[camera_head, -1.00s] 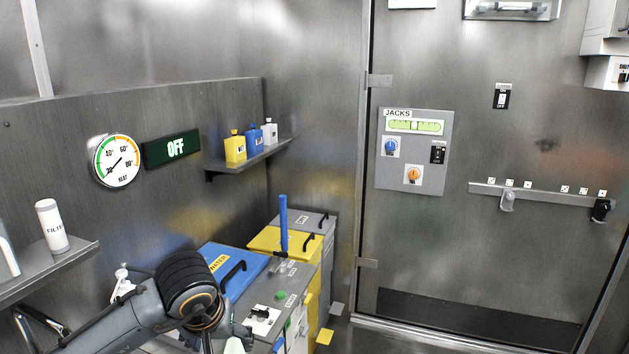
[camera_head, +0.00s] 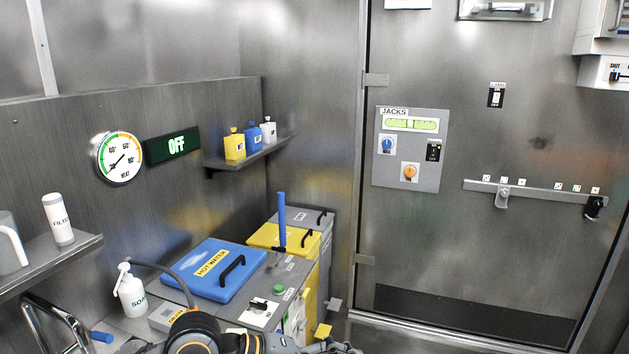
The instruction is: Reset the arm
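One of my arms shows at the bottom edge, with a dark rounded joint at bottom centre-left and grey links running right from it. Grey parts at the right end of this arm are cut off by the bottom edge. They may belong to my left gripper, but no fingertips can be made out. My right gripper is not in view. The arm is low in front of the counter with the blue hot water lid (camera_head: 215,268), and I see nothing held.
A white soap bottle (camera_head: 132,293) stands left of the arm joint. A blue upright handle (camera_head: 281,220) rises by the yellow lid (camera_head: 268,236). A shelf (camera_head: 50,262) holds a filter bottle (camera_head: 58,218). The jacks panel (camera_head: 411,150) is on the door. The floor before the door looks clear.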

